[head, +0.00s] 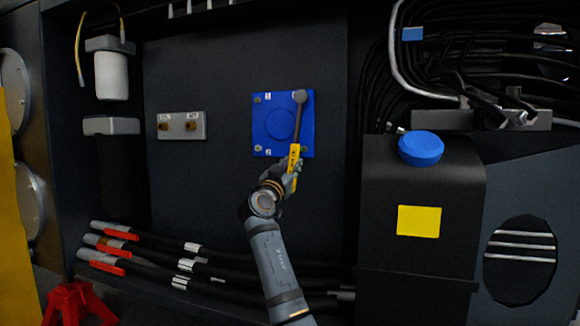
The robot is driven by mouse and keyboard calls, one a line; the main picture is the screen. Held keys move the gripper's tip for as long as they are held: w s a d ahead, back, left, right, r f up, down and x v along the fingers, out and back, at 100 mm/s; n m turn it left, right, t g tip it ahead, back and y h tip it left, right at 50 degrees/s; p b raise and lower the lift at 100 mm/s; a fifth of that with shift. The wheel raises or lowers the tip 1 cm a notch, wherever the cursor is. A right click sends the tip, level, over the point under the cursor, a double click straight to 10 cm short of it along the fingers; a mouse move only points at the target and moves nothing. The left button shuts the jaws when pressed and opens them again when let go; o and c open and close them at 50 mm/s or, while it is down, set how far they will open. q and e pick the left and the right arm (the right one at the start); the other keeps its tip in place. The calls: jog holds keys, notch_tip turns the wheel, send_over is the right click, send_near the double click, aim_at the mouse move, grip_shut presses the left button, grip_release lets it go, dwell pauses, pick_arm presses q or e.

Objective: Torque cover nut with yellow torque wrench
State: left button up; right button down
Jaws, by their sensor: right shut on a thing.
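The blue square cover (272,133) is mounted on the dark back panel, with nuts at its corners; its top left nut (258,98) shows clearly. My right gripper (290,170) is shut on the yellow handle of the torque wrench (294,157). The wrench stands nearly upright, and its round grey head (300,96) lies over the cover's top right corner, hiding the nut there. I cannot tell whether the head is seated on that nut. The lower right corner is partly behind the wrench and gripper. My left gripper is not in view.
A small grey plate with two brass fittings (182,125) is left of the cover. A dark tank with a blue cap (421,148) and yellow label (418,221) stands to the right. Thick cables with red ends (107,267) run below. Hoses fill the upper right.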

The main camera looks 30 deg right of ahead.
jog(key=shift+s+a+r+b, duration=0.1)
jog(key=shift+s+a+b, duration=0.45)
jog(key=shift+s+a, duration=0.8)
jog(key=s+a+b, duration=0.3)
jog(key=s+a, duration=0.2)
jog(key=shift+s, duration=0.25)
jog(key=shift+d, duration=0.1)
dwell(0.7)
